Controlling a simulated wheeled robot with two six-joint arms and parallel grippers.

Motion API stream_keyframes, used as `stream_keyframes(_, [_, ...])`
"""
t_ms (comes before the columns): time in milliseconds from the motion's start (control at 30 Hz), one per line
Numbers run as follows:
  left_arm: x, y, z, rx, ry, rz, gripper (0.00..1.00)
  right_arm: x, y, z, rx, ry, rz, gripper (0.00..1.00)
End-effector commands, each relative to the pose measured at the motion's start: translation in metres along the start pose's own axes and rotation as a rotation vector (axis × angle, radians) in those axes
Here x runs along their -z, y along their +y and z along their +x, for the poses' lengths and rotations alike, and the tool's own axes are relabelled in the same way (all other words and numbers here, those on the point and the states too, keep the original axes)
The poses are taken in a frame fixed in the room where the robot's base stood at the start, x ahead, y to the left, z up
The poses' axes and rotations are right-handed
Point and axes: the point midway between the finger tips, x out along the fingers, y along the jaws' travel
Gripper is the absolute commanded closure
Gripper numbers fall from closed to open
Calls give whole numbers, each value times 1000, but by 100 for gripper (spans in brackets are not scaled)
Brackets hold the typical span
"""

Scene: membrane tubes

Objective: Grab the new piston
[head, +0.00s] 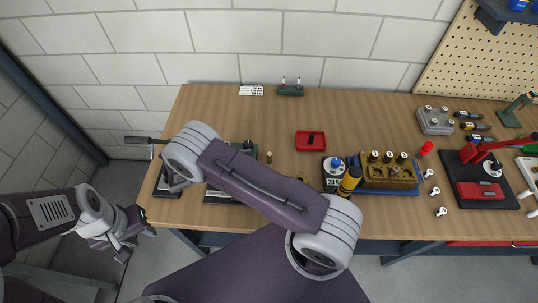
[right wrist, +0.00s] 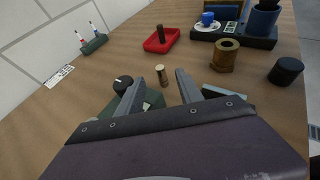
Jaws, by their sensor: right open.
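A small brass-coloured cylinder (right wrist: 161,75), perhaps the piston, stands upright on the wooden table. It also shows in the head view (head: 268,157), left of the red tray. My right gripper (right wrist: 157,84) is open and empty in the right wrist view, with its fingers spread to either side of the cylinder's line, the cylinder beyond the tips. In the head view my right arm hides most of this gripper. A dark cylinder (right wrist: 162,33) stands in the red tray (right wrist: 150,44). My left gripper (head: 136,236) hangs off the table's left end; its jaws are too small to read.
A green block with a black knob (right wrist: 123,83) lies by the right gripper's left finger. A brass hex part (right wrist: 224,55) and a black cylinder (right wrist: 286,71) stand to the right. A brown block with several pegs (head: 389,176) sits on a blue tray.

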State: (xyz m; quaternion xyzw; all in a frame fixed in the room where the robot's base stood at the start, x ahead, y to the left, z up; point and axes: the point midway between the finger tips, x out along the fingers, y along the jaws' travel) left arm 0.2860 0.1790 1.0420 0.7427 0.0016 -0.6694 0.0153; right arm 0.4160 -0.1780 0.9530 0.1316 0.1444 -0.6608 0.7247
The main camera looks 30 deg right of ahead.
Motion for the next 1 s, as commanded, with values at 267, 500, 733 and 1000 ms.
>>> stream_keyframes(267, [1,0,-9,0,0,0,64,-2,0,16,0,-5,-3,57])
stream_keyframes(500, [2,0,-16,0,0,0,64,0,0,41,-1,-3,-2,57])
stream_keyframes(733, [4,1,-36,0,0,0,64,-1,0,80,3,-4,-2,57])
stream_keyframes(1000, [4,1,-37,0,0,0,64,3,1,92,-2,-1,0,57])
